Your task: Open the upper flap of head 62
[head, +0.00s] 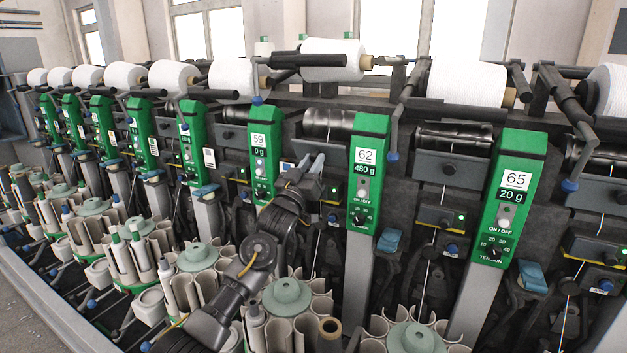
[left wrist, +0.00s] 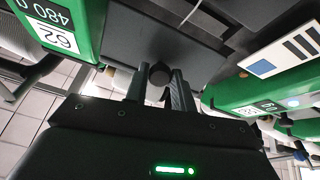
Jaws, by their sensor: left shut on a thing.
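The green panel of head 62 (head: 365,170) carries a white label "62" and a display reading 480 g. It also shows upside down at the top left of the left wrist view (left wrist: 62,22). A round dark knob (left wrist: 160,72) stands out from the flap. My left gripper (head: 306,166) is at the flap, with its two fingers (left wrist: 158,88) on either side of the knob, shut on it. My right gripper is not in view.
Green panel 59 (head: 260,155) stands left of my gripper and panel 65 (head: 505,195) to the right. White yarn cones (head: 331,60) sit above on the machine. Round magazines (head: 288,298) with grey tubes stand below my left arm. A blue lever (head: 388,241) juts out beside panel 62.

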